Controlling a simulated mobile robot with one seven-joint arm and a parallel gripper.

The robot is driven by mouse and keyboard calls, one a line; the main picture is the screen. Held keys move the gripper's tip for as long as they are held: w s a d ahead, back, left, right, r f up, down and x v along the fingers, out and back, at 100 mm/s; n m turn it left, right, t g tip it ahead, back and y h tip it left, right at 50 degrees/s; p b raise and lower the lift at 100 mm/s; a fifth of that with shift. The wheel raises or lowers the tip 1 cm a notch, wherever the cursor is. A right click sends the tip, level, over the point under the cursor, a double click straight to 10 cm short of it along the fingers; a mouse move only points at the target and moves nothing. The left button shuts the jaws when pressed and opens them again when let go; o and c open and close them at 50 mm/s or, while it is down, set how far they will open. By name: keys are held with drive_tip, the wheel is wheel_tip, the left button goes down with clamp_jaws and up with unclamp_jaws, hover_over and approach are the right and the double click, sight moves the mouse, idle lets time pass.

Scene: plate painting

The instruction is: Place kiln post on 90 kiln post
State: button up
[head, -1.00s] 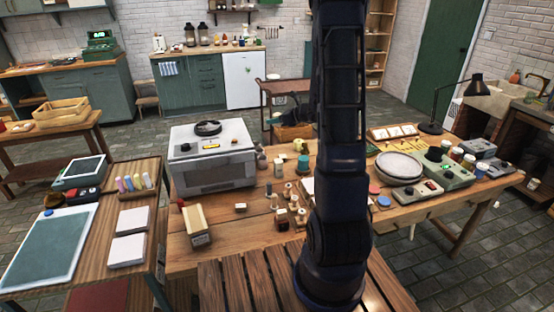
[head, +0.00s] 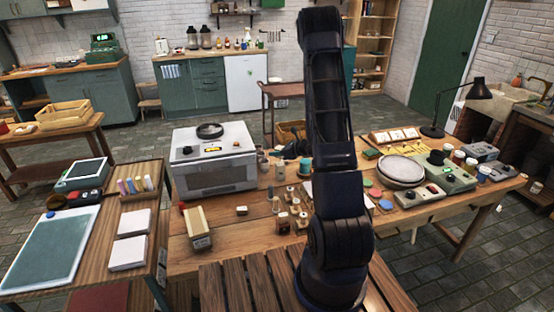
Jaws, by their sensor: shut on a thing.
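Several small cylinders that look like kiln posts (head: 283,223) stand in a cluster on the wooden worktable, just left of my arm. Some are pale and some reddish brown, and I cannot tell which is the 90 post. My gripper (head: 296,149) is a dark shape at the table's far side, behind the teal jar (head: 305,165) and partly hidden by other things. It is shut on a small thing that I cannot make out. It is apart from the front cluster. My arm covers part of the table's middle.
A grey kiln box (head: 213,165) stands left of the cluster, with a cream block (head: 197,228) in front of it. Bare wood (head: 235,233) shows between the block and the posts.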

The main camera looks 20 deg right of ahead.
drive_tip(key=shift+f, duration=1.85)
drive_tip(key=shift+f, duration=0.1)
drive_tip(key=o, duration=1.1)
drive_tip(key=shift+c, duration=0.2)
